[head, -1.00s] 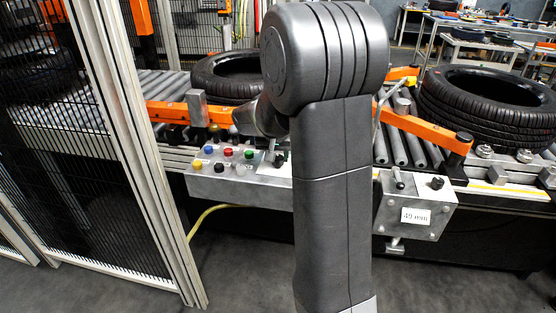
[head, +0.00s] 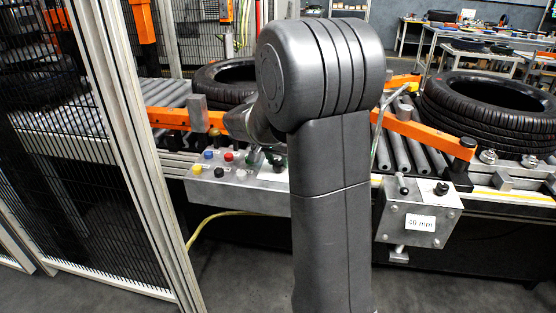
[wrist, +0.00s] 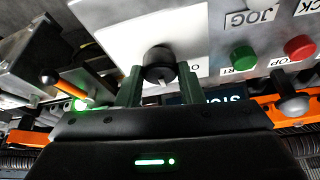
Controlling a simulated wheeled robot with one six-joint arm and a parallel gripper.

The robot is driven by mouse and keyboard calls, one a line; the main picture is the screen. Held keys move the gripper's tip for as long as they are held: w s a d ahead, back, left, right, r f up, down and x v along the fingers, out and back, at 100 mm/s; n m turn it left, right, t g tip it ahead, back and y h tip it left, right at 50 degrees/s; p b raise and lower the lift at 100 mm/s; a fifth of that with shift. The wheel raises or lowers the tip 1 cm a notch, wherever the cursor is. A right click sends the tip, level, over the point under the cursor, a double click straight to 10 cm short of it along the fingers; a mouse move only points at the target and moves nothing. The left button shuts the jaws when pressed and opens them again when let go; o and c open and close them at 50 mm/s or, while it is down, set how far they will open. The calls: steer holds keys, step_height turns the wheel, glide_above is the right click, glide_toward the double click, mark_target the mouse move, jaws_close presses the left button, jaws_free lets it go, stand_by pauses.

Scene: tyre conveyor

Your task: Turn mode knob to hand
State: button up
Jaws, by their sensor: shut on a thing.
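The mode knob (wrist: 158,66) is black and round, on a pale plate of the control box. In the wrist view it sits between the two dark green fingers of my gripper (wrist: 160,80), which is shut on it. A small light mark shows on the knob's lower side in that view. The labels around the knob are mostly hidden, so I cannot read its setting. In the head view the grey control box (head: 235,196) stands left of my arm, which covers its right end. The gripper there is small, dark and partly hidden.
Green (wrist: 243,58) and red (wrist: 299,47) buttons sit right of the knob in the wrist view. A second box (head: 404,231) stands right of my arm. Tyres (head: 490,105) lie on the roller conveyor behind. A mesh fence (head: 70,150) closes the left side.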

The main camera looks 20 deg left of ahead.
steer(key=o, duration=1)
steer(key=shift+r, duration=0.15)
steer(key=v, duration=1.3)
steer(key=shift+s+r+p, duration=0.2)
steer(key=shift+r+p, duration=0.05)
steer(key=shift+p, duration=0.1)
steer(key=shift+f, duration=0.1)
steer(key=x, duration=1.3)
steer(key=shift+w+f+b, duration=0.2)
steer(key=shift+f+b, duration=0.05)
steer(key=shift+b, duration=0.05)
